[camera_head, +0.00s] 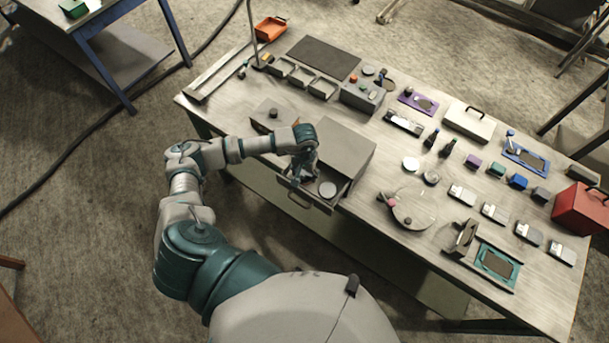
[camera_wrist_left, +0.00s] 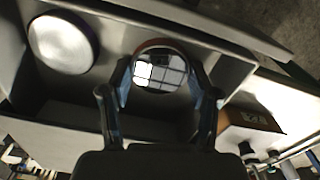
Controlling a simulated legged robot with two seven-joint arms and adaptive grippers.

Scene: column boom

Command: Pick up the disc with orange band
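The disc with the orange band (camera_wrist_left: 163,72) lies in the open drawer (camera_head: 309,197) and shows a shiny, mirror-like top with a reddish-orange rim at its far edge in the left wrist view. My left gripper (camera_head: 301,176) reaches down into the drawer. In the left wrist view its two fingers (camera_wrist_left: 160,84) are spread, one on each side of the disc; firm contact cannot be made out. In the head view the gripper hides this disc. A pale disc (camera_wrist_left: 61,41) lies beside it in the drawer, also visible in the head view (camera_head: 327,189). My right gripper is not in view.
The drawer's walls stand close around the gripper, and its grey cabinet (camera_head: 347,148) rises behind. A round board (camera_head: 415,212) lies to the right on the workbench (camera_head: 372,241). Small bins (camera_head: 302,77) and a red box (camera_head: 580,207) stand farther off.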

